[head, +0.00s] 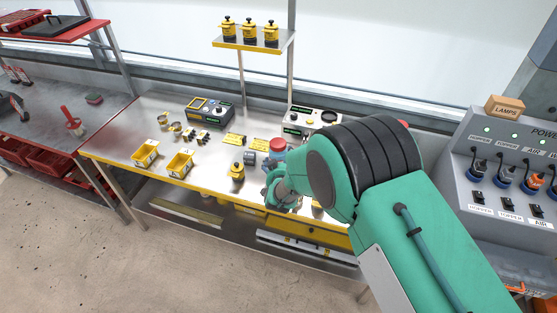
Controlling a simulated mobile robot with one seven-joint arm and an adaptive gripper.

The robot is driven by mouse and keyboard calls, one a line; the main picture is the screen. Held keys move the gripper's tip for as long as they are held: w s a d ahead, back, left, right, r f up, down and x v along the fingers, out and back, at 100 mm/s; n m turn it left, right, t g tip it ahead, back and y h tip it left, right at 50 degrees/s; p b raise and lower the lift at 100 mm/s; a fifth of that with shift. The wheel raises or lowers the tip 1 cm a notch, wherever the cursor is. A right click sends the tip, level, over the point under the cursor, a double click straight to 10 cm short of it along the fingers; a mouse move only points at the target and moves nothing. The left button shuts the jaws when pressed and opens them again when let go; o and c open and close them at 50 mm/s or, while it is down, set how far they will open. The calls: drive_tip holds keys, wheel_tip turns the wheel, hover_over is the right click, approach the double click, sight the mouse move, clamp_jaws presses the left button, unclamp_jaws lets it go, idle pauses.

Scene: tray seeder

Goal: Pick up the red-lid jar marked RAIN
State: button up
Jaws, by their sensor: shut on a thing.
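The red-lid jar (278,143) shows at the middle of the steel bench, just beyond the end of my arm. Its red lid is visible; much of its body is hidden by my wrist, and I cannot read any label on it. My gripper (277,165) is at the jar, mostly hidden behind my teal wrist, and is shut on it. I cannot tell whether the jar is touching the bench.
A yellow-black bottle (237,172) and a grey cylinder (250,157) stand just left of my gripper. Yellow bins (179,164) sit at the front left. Control boxes (314,117) stand at the back. A shelf (250,46) holds three yellow-black bottles. A grey power panel (515,165) is at right.

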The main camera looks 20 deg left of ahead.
sight(282, 139)
drive_tip(key=shift+r, duration=0.2)
wheel_tip(282, 139, up, 10)
drive_tip(key=shift+f+p, duration=0.1)
drive_tip(key=shift+p, duration=1)
